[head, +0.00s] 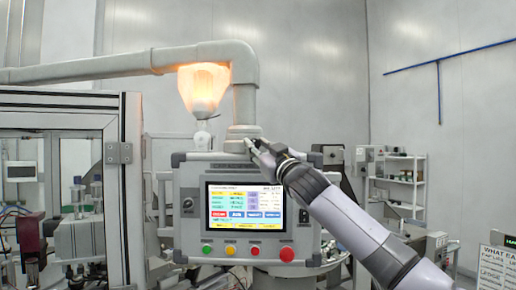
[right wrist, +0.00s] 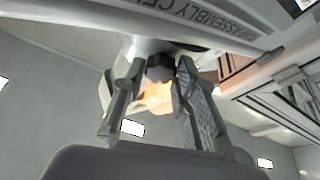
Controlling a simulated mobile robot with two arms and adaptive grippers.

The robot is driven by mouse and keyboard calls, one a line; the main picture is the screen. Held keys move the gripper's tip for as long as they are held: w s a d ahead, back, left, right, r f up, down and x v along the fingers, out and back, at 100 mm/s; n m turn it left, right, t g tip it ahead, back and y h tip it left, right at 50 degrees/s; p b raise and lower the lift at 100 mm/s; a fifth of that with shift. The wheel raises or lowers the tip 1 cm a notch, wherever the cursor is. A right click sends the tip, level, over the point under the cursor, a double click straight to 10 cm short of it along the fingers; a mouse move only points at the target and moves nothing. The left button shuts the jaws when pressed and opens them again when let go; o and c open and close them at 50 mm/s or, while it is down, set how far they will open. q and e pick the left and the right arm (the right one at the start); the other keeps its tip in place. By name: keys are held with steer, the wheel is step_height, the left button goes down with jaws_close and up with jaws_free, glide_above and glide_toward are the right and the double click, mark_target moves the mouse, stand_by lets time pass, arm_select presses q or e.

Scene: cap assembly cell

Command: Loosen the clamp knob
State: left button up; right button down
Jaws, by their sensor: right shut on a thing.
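My right gripper (head: 258,147) reaches in from the right, at the clamp collar (head: 243,132) on top of the control panel (head: 190,231). In the right wrist view its two fingers (right wrist: 160,66) stand on either side of the dark clamp knob (right wrist: 160,73), just under the panel arm's joint, and are shut on it. The knob is small there and partly covered by the fingers. In the head view the gripper hides the knob. My left gripper is not in view.
A grey support arm (head: 120,66) runs from the left and bends down to the panel. A framed machine cell (head: 122,190) stands close on the left. Shelves (head: 405,180) stand back right.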

steer(key=shift+n+y, duration=0.4)
steer(key=shift+n, duration=0.4)
steer(key=shift+g, duration=0.4)
steer(key=c, duration=1.3)
jaws_free()
steer(key=v, duration=1.2)
steer(key=shift+d+f, duration=0.1)
